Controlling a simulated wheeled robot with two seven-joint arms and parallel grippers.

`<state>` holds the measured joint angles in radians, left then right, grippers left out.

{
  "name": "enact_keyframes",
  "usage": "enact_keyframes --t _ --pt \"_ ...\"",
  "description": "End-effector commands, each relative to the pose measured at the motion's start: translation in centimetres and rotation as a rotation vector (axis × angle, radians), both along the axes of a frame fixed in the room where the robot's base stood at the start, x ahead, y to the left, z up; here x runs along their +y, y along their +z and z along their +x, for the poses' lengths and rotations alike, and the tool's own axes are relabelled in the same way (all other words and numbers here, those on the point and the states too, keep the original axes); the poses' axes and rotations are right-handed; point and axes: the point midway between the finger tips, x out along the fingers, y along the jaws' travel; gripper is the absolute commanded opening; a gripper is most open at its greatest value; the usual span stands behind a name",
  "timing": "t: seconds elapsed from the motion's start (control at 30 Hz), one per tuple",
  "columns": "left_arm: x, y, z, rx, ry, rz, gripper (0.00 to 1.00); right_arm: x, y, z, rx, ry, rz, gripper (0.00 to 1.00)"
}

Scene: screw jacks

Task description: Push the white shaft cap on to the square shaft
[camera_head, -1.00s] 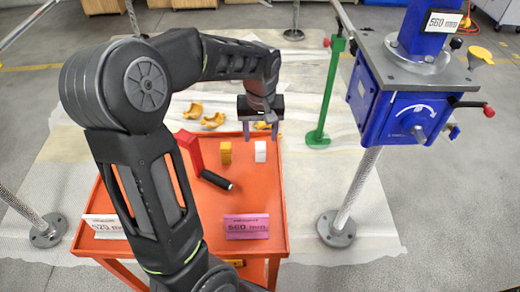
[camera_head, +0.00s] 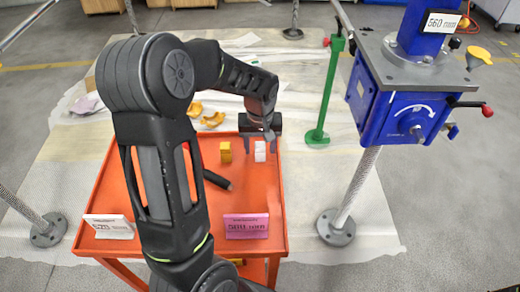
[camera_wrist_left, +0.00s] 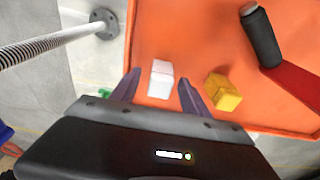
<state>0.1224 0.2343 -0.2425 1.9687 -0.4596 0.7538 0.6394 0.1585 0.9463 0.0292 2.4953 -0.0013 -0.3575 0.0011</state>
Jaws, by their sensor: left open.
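The white shaft cap (camera_head: 260,155) stands on the orange cart top near its far right corner. It also shows in the left wrist view (camera_wrist_left: 161,80). My left gripper (camera_head: 259,146) is open above the cap. In the left wrist view its fingertips (camera_wrist_left: 159,84) appear on either side of the cap, with gaps. I cannot tell how far the fingers reach down beside it. The square shaft (camera_head: 417,131) appears as a short grey stub on the front of the blue jack housing (camera_head: 388,113), well to the right and bare. My right gripper is out of view.
A yellow block (camera_head: 225,152) stands just left of the cap. A black-handled red tool (camera_wrist_left: 262,38) lies farther left. Signs (camera_head: 246,226) stand at the cart's near edge. A green stand (camera_head: 325,100) rises between cart and jack.

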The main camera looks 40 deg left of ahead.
Motion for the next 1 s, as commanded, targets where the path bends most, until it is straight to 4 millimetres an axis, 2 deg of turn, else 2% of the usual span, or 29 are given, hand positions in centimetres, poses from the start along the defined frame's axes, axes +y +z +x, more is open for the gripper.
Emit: enact_keyframes --t 0.5,1.0 --pt "0.00 0.05 0.00 0.000 0.000 0.000 0.53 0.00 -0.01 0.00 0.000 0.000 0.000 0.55" --pt "-0.01 0.05 -0.01 0.000 0.000 0.000 0.12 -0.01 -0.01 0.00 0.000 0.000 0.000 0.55"
